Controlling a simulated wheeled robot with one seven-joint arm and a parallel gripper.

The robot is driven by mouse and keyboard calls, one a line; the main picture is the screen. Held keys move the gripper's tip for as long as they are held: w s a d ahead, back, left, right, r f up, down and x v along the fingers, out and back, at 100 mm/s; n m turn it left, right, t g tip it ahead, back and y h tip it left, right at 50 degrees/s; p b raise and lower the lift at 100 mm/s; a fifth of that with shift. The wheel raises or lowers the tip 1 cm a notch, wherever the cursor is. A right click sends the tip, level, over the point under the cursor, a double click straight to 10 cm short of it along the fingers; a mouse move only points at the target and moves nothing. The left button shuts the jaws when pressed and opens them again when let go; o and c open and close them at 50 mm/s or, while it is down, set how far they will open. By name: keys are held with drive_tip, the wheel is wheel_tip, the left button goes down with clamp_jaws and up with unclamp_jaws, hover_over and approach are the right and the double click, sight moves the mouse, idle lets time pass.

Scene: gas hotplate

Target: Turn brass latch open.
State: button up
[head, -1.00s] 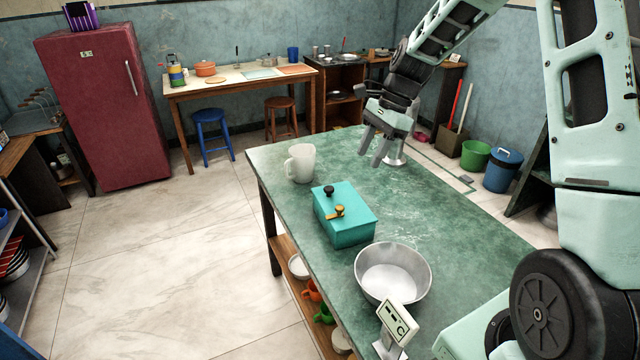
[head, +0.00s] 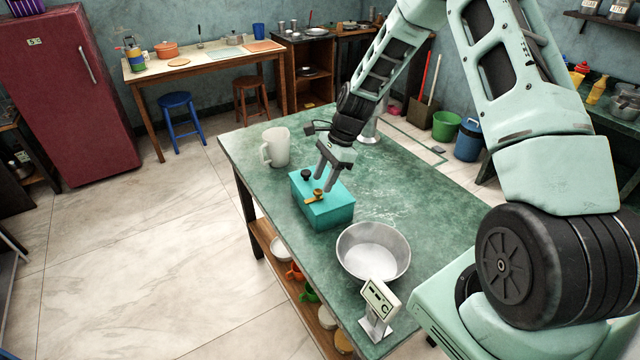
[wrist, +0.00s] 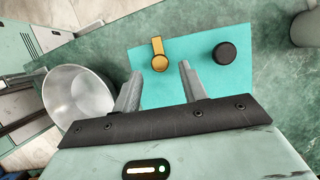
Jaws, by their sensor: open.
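The teal box (head: 330,212) stands on the green table, with the brass latch (head: 316,196) and a black knob (head: 306,174) on its top. In the wrist view the latch (wrist: 159,53) has a round pivot end and a short arm, and the knob (wrist: 224,53) lies to its right. My gripper (head: 325,184) is open and points down over the box top, close to the latch. In the wrist view its fingers (wrist: 158,80) are spread, with the latch ahead of the gap between them. I cannot tell whether a finger touches the latch.
A metal bowl (head: 373,251) stands right of the box, with a small display stand (head: 379,305) in front of it. A pale mug (head: 276,147) stands behind the box. The table's (head: 425,190) right part is clear.

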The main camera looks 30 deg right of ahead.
sight(318, 191)
drive_tip(key=shift+x, duration=1.75)
clamp_jaws()
